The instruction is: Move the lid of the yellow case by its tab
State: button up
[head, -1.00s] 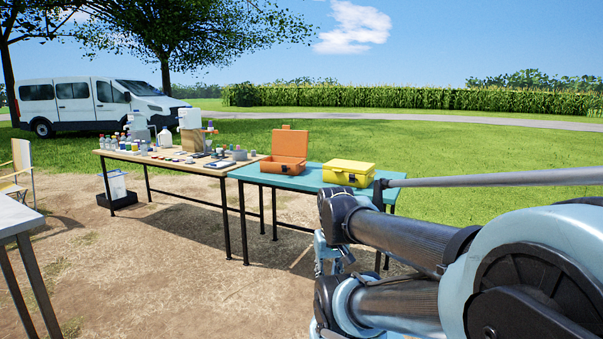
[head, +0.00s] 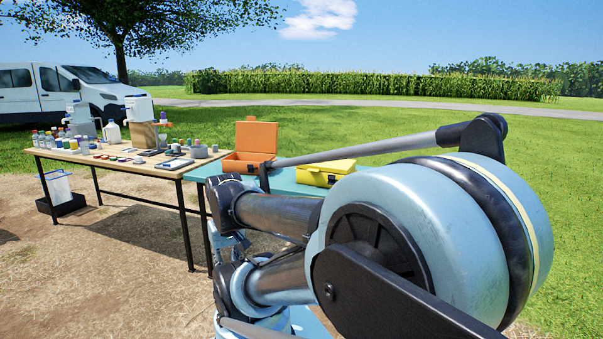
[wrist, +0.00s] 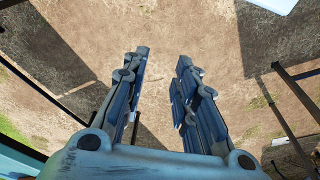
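The yellow case (head: 325,174) stands on the right part of the teal table (head: 205,170) in the head view. In the head view my arm's links cover the gripper.
An open orange case (head: 252,142) stands left of the yellow one. A wooden table (head: 140,168) full of bottles and sampling gear adjoins on the left. Table legs show at the edges of the wrist view. A white van (head: 75,95) is parked behind. Grass is open to the right.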

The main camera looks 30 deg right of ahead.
jog(key=shift+w+d, duration=0.15)
jog(key=shift+w, duration=0.1)
jog(key=w+d+r+t+h, duration=0.1)
jog(key=w+d+r+h, duration=0.35)
jog(key=w+d, duration=0.65)
jog(key=w+d+r+h, duration=0.4)
jog(key=w+d+h, duration=0.1)
jog(key=w+d, duration=0.6)
jog(key=w+d+f+n+t+h, duration=0.1)
jog(key=w+d+f+n+h, duration=0.15)
jog(key=w+d+h, duration=0.85)
jog(key=w+d+y, duration=0.1)
jog(key=w+d, duration=0.1)
jog(key=d, duration=0.4)
jog(key=w+d+y, duration=0.1)
jog(key=w+d, duration=0.2)
jog(key=d, duration=0.3)
jog(key=w+d+r+y, duration=0.1)
jog(key=w+d, duration=0.2)
jog(key=d, duration=0.4)
jog(key=shift+w, duration=0.2)
